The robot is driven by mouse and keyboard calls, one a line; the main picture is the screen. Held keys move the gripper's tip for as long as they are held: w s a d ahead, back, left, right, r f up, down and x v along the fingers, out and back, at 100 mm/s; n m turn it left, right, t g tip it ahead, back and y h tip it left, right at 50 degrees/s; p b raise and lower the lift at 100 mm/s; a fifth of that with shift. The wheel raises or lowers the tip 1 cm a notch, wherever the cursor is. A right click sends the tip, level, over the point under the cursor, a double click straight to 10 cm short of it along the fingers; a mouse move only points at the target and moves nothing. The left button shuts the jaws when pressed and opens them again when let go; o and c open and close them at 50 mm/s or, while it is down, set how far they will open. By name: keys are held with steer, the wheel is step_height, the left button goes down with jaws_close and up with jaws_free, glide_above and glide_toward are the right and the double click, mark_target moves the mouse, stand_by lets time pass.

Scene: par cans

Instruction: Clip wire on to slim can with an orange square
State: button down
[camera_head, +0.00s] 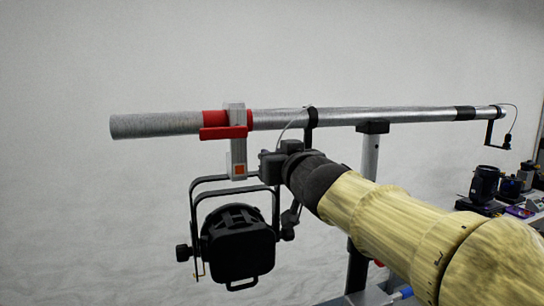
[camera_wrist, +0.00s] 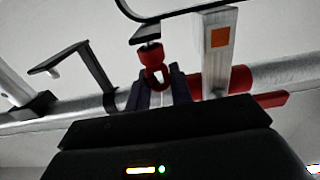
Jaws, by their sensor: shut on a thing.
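The slim can (camera_head: 238,243) is black and hangs in a black yoke from a grey clamp (camera_head: 237,150) on the metal bar. The clamp carries an orange square (camera_head: 240,169), also seen in the wrist view (camera_wrist: 219,38). A thin wire (camera_head: 290,124) curves from a black collar on the bar down to my gripper (camera_head: 268,163). My gripper is beside the clamp, just right of the square and above the yoke. The wire's held end is hidden.
The bar (camera_head: 380,116) runs across, with a red sleeve (camera_head: 213,118) at the clamp and a black collar (camera_head: 311,118) to the right. A stand (camera_head: 370,150) supports it behind my arm. Equipment (camera_head: 485,185) sits far right. Space left of the can is clear.

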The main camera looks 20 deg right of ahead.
steer(key=shift+f, duration=0.35)
stand_by(0.4)
steer(key=c, duration=1.2)
jaws_free()
steer(key=shift+o, duration=0.2)
